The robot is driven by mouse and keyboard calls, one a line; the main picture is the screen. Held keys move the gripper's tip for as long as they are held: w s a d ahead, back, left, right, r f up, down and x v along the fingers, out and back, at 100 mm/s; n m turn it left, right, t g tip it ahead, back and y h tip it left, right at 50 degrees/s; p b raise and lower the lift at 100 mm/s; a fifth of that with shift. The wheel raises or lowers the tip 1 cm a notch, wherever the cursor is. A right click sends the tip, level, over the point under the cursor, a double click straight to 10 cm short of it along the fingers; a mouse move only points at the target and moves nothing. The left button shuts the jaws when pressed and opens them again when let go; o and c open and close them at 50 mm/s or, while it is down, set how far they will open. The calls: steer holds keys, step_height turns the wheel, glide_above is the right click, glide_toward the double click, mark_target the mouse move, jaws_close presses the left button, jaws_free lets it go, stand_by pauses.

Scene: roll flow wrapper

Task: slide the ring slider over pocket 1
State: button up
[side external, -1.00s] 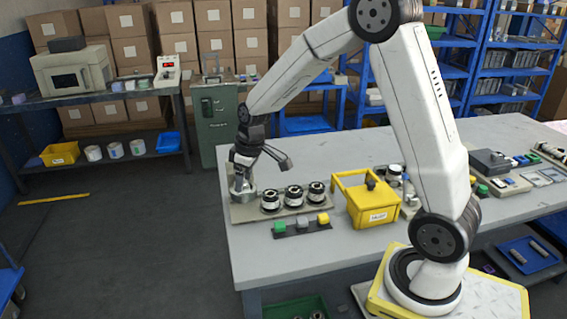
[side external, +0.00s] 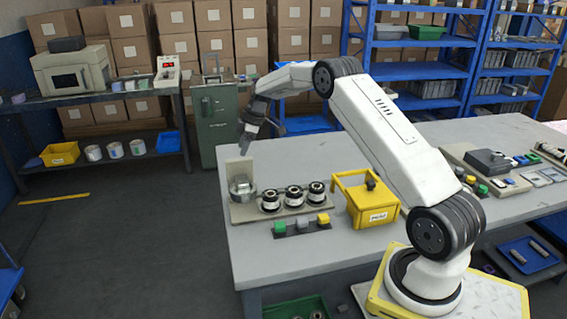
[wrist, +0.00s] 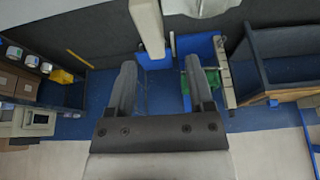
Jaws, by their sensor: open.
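A silver metal ring (side external: 242,188), which seems to be the ring slider, sits at the left end of a flat beige base plate (side external: 237,213). A beige upright plate (side external: 236,169) stands right behind it. Several black-and-white round pieces (side external: 293,197) stand in a row to its right on the same base. I cannot tell which spot is pocket 1. My gripper (side external: 247,144) is above and behind the ring, apart from it. In the wrist view my gripper (wrist: 163,90) is open, with nothing between its fingers.
A yellow bin (side external: 367,212) stands right of the row. A dark strip with green, grey and yellow blocks (side external: 301,226) lies in front. The table (side external: 270,256) is bare at its front left. The wrist view looks mostly onto the floor and shelves.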

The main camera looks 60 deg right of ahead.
mark_target(240, 159)
steer(key=shift+w+d+f, duration=0.1)
steer(key=shift+w+d, duration=0.05)
steer(key=shift+d, duration=0.4)
steer(key=shift+f, duration=0.1)
steer(key=shift+x, duration=3.8)
jaws_close()
